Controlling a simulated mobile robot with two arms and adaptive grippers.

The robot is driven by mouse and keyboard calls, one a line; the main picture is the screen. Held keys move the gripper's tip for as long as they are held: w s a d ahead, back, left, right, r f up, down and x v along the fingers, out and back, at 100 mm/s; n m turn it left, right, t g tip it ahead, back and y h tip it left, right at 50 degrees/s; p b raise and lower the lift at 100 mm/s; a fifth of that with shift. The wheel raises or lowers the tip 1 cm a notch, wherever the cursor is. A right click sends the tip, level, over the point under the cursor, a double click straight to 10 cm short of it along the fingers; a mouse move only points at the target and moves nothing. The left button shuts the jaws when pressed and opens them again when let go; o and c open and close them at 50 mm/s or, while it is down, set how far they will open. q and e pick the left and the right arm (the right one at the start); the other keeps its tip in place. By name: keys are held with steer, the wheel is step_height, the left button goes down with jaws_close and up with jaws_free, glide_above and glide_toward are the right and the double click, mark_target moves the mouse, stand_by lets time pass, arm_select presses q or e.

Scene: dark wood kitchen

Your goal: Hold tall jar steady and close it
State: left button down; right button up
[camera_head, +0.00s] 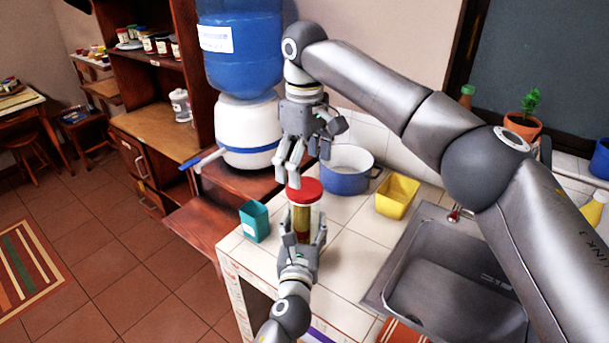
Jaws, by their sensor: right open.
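The tall jar (303,218) is clear, with yellow-green contents, and stands upright near the front left edge of the white tiled counter. Its red lid (305,190) is on top; I cannot tell whether it is fully seated. My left gripper (302,234) comes from below in the picture, with its fingers on either side of the jar's lower part, apparently closed on it. My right gripper (303,164) points down above the lid, open and empty, with its fingers apart from the lid as far as I can see.
A teal cup (255,221) is left of the jar. A blue and white pot (347,169) and yellow container (397,196) are behind and to the right. The sink (450,268) lies right. A water dispenser (241,70) stands behind left.

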mark_target(304, 187)
steer(key=shift+r, duration=0.15)
steer(key=shift+c, duration=0.3)
steer(key=shift+r+n, duration=1.65)
steer(key=shift+n, duration=0.35)
steer(key=shift+f, duration=4.05)
